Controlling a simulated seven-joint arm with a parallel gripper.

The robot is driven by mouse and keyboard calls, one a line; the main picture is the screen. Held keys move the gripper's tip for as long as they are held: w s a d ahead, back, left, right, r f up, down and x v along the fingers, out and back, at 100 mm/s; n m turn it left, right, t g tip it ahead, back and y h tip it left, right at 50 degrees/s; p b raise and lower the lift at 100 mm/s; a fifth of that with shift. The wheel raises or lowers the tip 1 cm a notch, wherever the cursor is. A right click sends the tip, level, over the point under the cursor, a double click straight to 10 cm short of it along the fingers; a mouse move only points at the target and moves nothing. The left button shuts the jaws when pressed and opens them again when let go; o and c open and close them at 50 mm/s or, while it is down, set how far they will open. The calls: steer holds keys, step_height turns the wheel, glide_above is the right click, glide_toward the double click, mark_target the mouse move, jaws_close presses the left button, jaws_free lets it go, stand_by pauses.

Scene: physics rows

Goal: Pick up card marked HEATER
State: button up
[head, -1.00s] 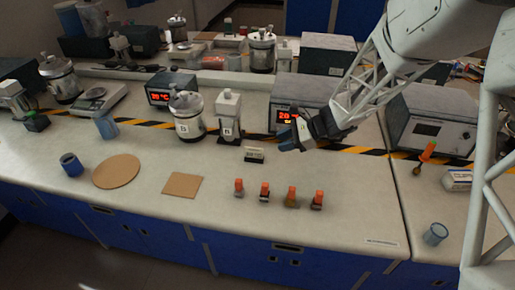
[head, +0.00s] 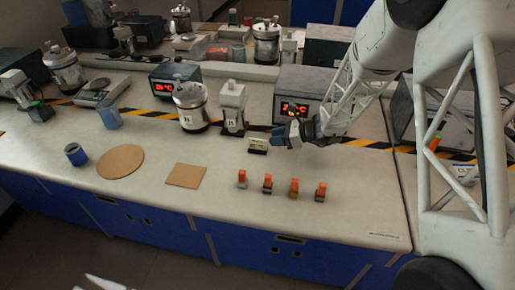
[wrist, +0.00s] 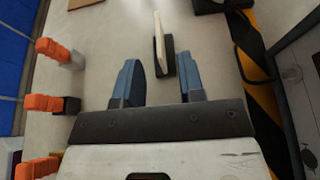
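A small pale card (head: 258,143) stands upright in a dark holder (head: 258,151) on the bench. Its lettering is too small to read, so I cannot confirm HEATER. My gripper (head: 283,137) is just right of the card in the head view, with blue fingers. In the wrist view the card (wrist: 158,40) shows edge-on in its dark holder (wrist: 168,58), ahead of and between the fingertips. My gripper (wrist: 160,80) is open and empty there. The fingers appear apart from the card.
A heater box (head: 318,92) with a red display stands behind. A pump-like device (head: 233,108) and a steel vessel (head: 191,106) stand to the left. Several orange-topped pieces (head: 268,183) line the front. Free bench lies around a tan square (head: 186,175).

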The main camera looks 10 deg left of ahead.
mark_target(258, 141)
steer(key=shift+x, duration=1.2)
steer(key=shift+a, duration=0.1)
steer(key=shift+x, duration=2.45)
steer(key=shift+s, duration=0.1)
jaws_close()
